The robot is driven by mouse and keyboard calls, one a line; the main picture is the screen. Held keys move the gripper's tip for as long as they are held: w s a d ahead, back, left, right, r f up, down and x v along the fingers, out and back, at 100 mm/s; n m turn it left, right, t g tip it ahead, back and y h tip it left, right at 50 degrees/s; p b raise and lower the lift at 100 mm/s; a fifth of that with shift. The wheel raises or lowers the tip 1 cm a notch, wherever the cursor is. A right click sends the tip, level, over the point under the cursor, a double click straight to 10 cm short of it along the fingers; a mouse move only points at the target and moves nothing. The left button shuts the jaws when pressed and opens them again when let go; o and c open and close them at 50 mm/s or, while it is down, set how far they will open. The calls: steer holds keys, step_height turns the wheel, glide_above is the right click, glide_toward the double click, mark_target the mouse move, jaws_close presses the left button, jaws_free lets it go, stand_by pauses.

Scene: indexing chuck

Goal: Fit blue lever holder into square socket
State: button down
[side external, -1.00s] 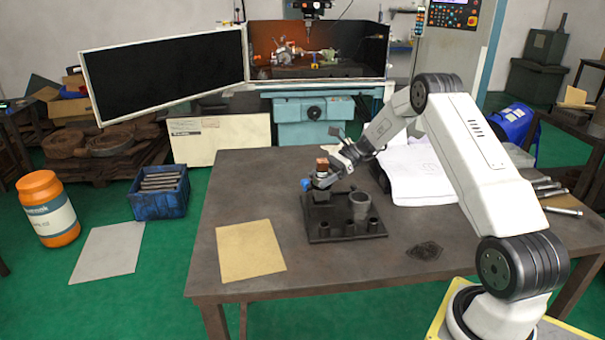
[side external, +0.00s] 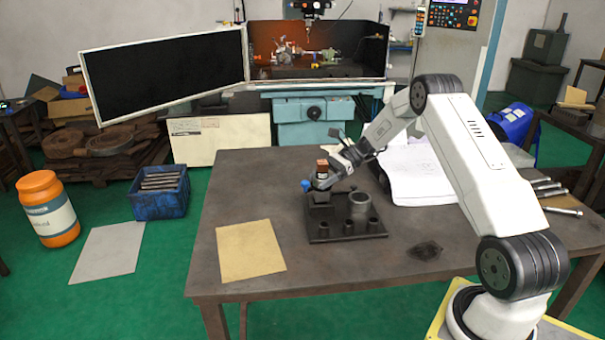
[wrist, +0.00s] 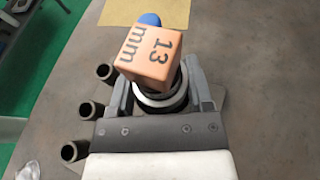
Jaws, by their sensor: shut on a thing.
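My gripper (wrist: 161,95) is shut on the lever holder, with one finger on each side of its dark round body (wrist: 162,103). The holder has an orange-brown block marked "13 mm" (wrist: 150,52) on top, and its blue lever knob (wrist: 149,19) shows beyond the block. In the side view the blue knob (side external: 305,186) points left and the block (side external: 322,165) is uppermost. The holder is over the back left part of the dark fixture plate (side external: 345,232), at a square block (side external: 320,198). The square socket's opening is hidden, so I cannot tell how deep the holder sits.
The plate also carries a wide grey cup (side external: 359,202) and several short tubes (side external: 348,228) along its front. A tan sheet (side external: 250,249) lies to the left on the table (side external: 215,200). White paper (side external: 415,175) and metal rods (side external: 550,190) lie to the right.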

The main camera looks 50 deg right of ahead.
steer(key=shift+f, duration=1.95)
stand_by(1.4)
steer(key=shift+c, duration=0.2)
jaws_free()
steer(key=shift+o, duration=0.2)
steer(key=shift+f, duration=0.15)
steer(key=shift+v, duration=3.95)
steer(key=shift+s+a, duration=0.1)
steer(key=shift+a, duration=0.05)
